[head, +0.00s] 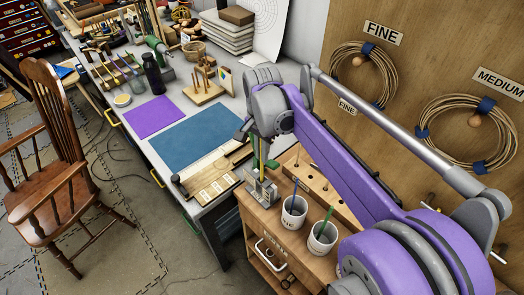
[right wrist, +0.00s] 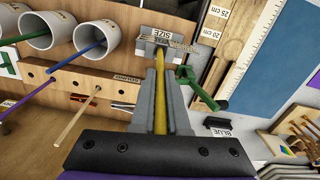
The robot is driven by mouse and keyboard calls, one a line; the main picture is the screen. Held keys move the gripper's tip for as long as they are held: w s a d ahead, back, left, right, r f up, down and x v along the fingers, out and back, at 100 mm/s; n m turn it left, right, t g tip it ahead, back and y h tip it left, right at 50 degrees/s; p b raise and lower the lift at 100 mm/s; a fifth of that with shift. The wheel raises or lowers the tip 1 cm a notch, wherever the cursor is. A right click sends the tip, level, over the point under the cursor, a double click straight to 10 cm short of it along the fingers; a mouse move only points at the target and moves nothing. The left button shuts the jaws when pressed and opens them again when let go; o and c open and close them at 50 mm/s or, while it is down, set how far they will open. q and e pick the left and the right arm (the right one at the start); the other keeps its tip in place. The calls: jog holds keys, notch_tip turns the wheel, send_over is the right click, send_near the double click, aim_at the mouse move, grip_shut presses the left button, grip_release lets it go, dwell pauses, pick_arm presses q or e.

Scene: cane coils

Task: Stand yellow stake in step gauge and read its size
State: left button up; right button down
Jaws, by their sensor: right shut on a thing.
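My right gripper (head: 256,150) points down over the corner of the wooden cart and is shut on the yellow stake (head: 263,160). In the right wrist view the yellow stake (right wrist: 160,75) runs lengthwise between the two grey fingers (right wrist: 160,100). Its far end reaches the grey step gauge (right wrist: 188,36), which carries a SIZE label. The step gauge (head: 262,192) stands at the cart's corner in the head view, directly below the gripper. Whether the stake's end is seated in a step cannot be told. My left gripper is in neither view.
Two white cups (head: 294,212) with coloured stakes stand right of the gauge on the cart (head: 262,222). A wooden block with holes (head: 325,185) lies behind them. A green-handled clamp (right wrist: 200,92) is close beside the gripper. The bench holds a blue mat (head: 200,135) and a ruler board.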

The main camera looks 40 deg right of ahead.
jog(key=shift+f+b, duration=0.5)
jog(key=shift+f, duration=0.45)
jog(key=c, duration=0.8)
grip_release()
jog(key=shift+c, duration=0.2)
notch_tip(320, 180, up, 11)
jog(key=shift+f+p, duration=0.1)
jog(key=shift+p, duration=0.3)
